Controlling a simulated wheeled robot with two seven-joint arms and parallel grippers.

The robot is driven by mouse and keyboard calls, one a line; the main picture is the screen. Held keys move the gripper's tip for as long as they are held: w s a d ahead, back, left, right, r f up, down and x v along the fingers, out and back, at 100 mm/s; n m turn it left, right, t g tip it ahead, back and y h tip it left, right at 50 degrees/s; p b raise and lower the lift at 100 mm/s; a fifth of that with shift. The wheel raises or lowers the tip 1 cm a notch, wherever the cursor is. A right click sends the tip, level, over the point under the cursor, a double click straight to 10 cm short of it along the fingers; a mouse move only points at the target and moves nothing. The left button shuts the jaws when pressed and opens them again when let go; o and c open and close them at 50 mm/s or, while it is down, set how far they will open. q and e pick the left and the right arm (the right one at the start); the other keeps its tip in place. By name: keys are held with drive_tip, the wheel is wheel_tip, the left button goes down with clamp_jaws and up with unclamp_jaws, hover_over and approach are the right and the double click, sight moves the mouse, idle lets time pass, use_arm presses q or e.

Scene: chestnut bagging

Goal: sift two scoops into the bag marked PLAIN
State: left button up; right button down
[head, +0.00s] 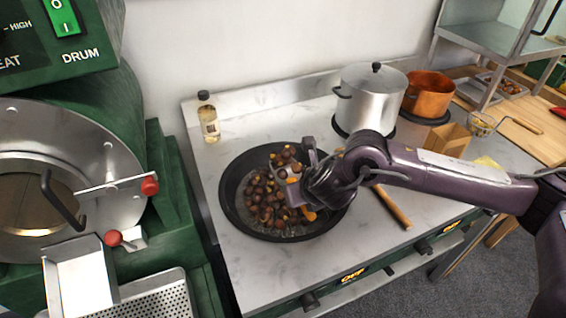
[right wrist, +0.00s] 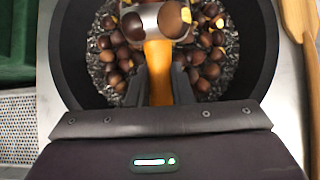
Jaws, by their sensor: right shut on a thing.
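A black pan (head: 229,205) on the stove counter holds many brown chestnuts (head: 262,203) among dark grit. My right gripper (head: 306,190) is over the pan and shut on the orange handle of a metal scoop (head: 293,192). In the right wrist view the scoop (right wrist: 150,22) carries a few chestnuts above those in the pan, with its orange handle (right wrist: 159,70) between my fingers (right wrist: 159,90). A brown paper bag (head: 448,139) stands behind my right forearm, partly hidden; I cannot read any marking on it. My left gripper is out of view.
A steel lidded pot (head: 372,98) and a copper pot (head: 428,95) stand behind. A wire strainer (head: 483,123) lies at the right. A wooden utensil (head: 392,208) lies right of the pan. A bottle (head: 208,118) stands at back left; the green drum machine (head: 75,110) fills the left.

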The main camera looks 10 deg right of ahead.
drive_tip(key=shift+a+r, duration=0.1)
drive_tip(key=d, duration=0.1)
drive_tip(key=d+b, duration=0.1)
drive_tip(key=shift+w+d+b, duration=0.3)
drive_tip(key=shift+d, duration=0.05)
idle(0.4)
drive_tip(key=a+p, duration=0.1)
drive_tip(key=a, duration=0.1)
drive_tip(key=s+a, duration=0.1)
drive_tip(key=a, duration=0.2)
drive_tip(key=shift+p, duration=0.35)
